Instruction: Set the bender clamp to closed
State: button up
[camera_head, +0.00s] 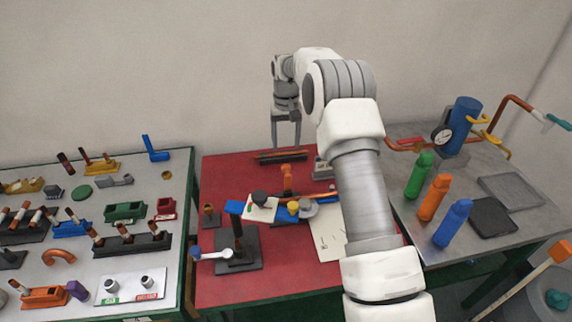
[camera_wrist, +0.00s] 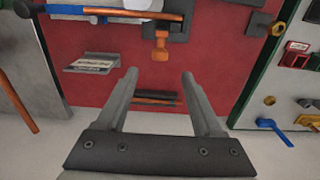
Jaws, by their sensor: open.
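My gripper (camera_head: 286,132) is open and empty, fingers pointing down above the back of the red table (camera_head: 225,180). It also shows in the wrist view (camera_wrist: 158,76), with nothing between its fingers. The bender (camera_head: 308,208) sits mid-table, with a blue bar, a grey round part and a yellow knob (camera_head: 293,207). An upright orange part (camera_head: 287,176), possibly the clamp, stands behind the knob. It also shows in the wrist view (camera_wrist: 160,45), ahead of the fingertips and apart from them. My arm hides the bender's right side; I cannot tell the clamp's setting.
Dark strips with copper rods (camera_head: 280,156) lie at the back of the red table. Colored bottles (camera_head: 433,198) stand on the right table. The left table (camera_head: 80,270) is crowded with parts.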

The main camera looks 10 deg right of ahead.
aim_at(286, 165)
notch_tip(286, 165, down, 10)
jog(key=shift+r+p, duration=0.1)
jog(key=shift+p, duration=0.3)
grip_shut()
dwell(1.3)
